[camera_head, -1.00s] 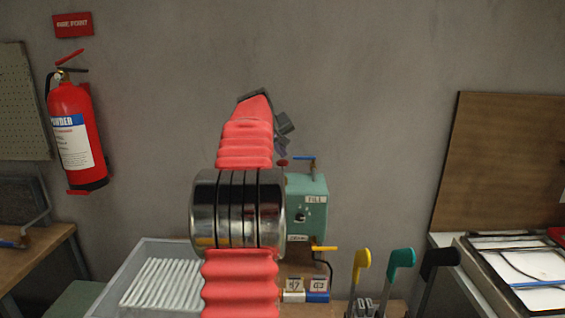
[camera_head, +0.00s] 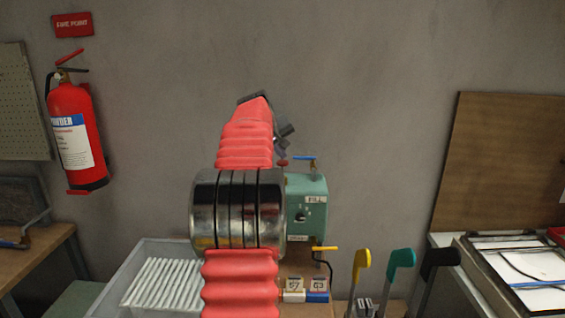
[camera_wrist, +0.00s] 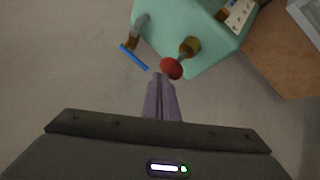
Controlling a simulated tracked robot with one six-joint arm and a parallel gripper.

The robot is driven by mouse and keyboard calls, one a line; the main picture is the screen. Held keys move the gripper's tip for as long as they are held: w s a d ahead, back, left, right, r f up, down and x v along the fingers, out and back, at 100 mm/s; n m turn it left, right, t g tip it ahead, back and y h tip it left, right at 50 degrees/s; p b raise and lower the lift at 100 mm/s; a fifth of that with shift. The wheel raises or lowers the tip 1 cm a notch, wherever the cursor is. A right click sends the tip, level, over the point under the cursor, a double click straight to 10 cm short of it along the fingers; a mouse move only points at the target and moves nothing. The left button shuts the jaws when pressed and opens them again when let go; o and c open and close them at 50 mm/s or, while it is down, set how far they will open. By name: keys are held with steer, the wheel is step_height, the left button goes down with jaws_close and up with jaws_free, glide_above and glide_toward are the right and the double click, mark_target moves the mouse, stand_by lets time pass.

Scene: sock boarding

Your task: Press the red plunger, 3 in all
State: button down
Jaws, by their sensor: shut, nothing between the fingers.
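The red plunger (camera_wrist: 171,68) is a round red knob on a brass stem at the edge of a teal box (camera_wrist: 190,25) in the wrist view. In the head view its knob (camera_head: 283,163) shows small at the top left of the teal box (camera_head: 308,203), just right of my arm. My gripper (camera_wrist: 158,77) is shut and empty. Its fingertips appear right beside the red knob in the wrist view; I cannot tell whether they touch it. In the head view my arm hides most of my gripper and part of the box.
A blue-handled valve (camera_wrist: 133,57) stands close to the plunger. A yellow lever (camera_head: 324,248) sits low on the box. A grey tray (camera_head: 112,297) with white rods is at left. Yellow, teal and black upright handles (camera_head: 400,260) stand at right.

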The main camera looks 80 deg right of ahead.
mark_target(281, 162)
steer(key=shift+f, duration=1.4)
stand_by(1.9)
stand_by(0.4)
steer(key=shift+r, duration=2.05)
steer(key=shift+r, duration=2.5)
